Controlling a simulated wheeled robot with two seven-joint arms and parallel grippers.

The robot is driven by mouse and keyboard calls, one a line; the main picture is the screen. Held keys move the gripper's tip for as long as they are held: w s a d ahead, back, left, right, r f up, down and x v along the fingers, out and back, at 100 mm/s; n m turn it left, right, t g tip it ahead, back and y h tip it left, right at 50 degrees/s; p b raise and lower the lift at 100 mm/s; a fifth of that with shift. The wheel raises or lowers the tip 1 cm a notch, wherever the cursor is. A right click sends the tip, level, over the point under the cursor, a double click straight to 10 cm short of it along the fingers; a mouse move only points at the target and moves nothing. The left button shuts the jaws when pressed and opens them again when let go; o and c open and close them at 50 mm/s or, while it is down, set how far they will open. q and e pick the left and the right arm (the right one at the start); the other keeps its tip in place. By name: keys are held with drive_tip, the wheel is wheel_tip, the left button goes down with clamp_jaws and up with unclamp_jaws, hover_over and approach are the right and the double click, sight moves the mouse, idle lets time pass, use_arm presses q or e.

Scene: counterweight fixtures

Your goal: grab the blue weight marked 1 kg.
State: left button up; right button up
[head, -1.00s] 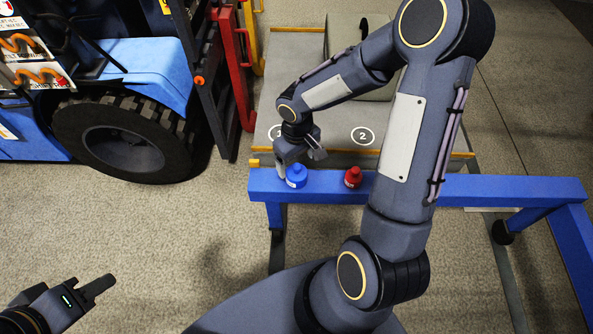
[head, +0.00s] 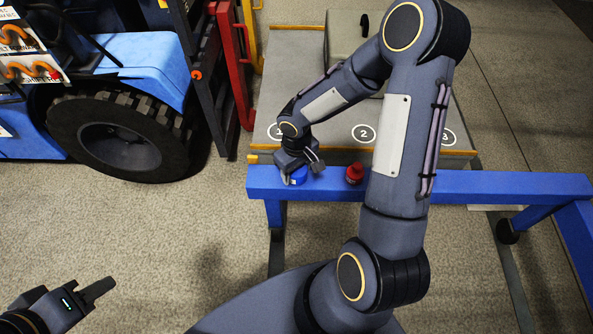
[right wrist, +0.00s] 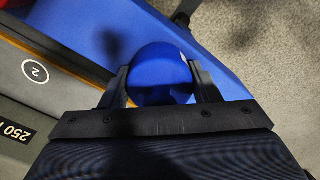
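The blue weight (head: 296,178) stands near the left end of the blue beam, partly hidden under my right gripper (head: 302,172). In the right wrist view the round blue top of the weight (right wrist: 162,72) lies between the two dark fingers of my right gripper (right wrist: 160,85). The fingers are apart, one on each side of it; I cannot tell whether they touch it. Its marking cannot be read here. My left gripper (head: 98,290) is low at the left edge, far from the weight; its finger gap cannot be made out.
A red weight (head: 354,174) stands on the blue beam (head: 480,188), right of the blue weight. Behind the beam is a grey platform (head: 300,70) with numbered circles. A blue vehicle with a large tyre (head: 120,138) stands at the left. The floor in front is clear.

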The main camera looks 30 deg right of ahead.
clamp_jaws()
drive_tip(key=shift+r, duration=0.15)
